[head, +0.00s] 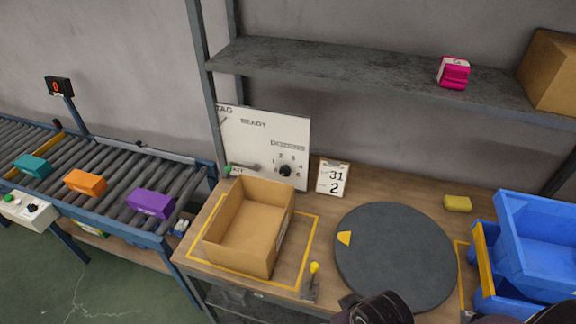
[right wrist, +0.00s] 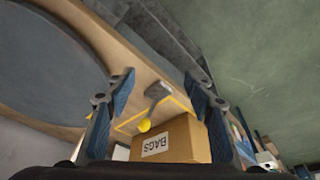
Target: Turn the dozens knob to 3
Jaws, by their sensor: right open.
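A white panel (head: 262,136) stands upright at the back left of the workbench. On its lower right is a small black knob (head: 285,170) with numerals around it and a label above too small to read surely. Which numeral the knob points to is too small to tell. My right gripper (right wrist: 160,85) is open and empty in the right wrist view, its two blue-padded fingers spread apart. A dark part of my arm shows at the bottom of the head view, well in front of the panel. The knob is not visible in the right wrist view. My left gripper is not in view.
An open cardboard box (head: 249,226) stands in front of the panel. A card (head: 333,179) reading 31 and 2 stands right of it. A yellow-topped lever (head: 312,281), dark turntable (head: 395,257) and blue bins (head: 538,245) occupy the bench. A shelf (head: 350,75) overhangs behind.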

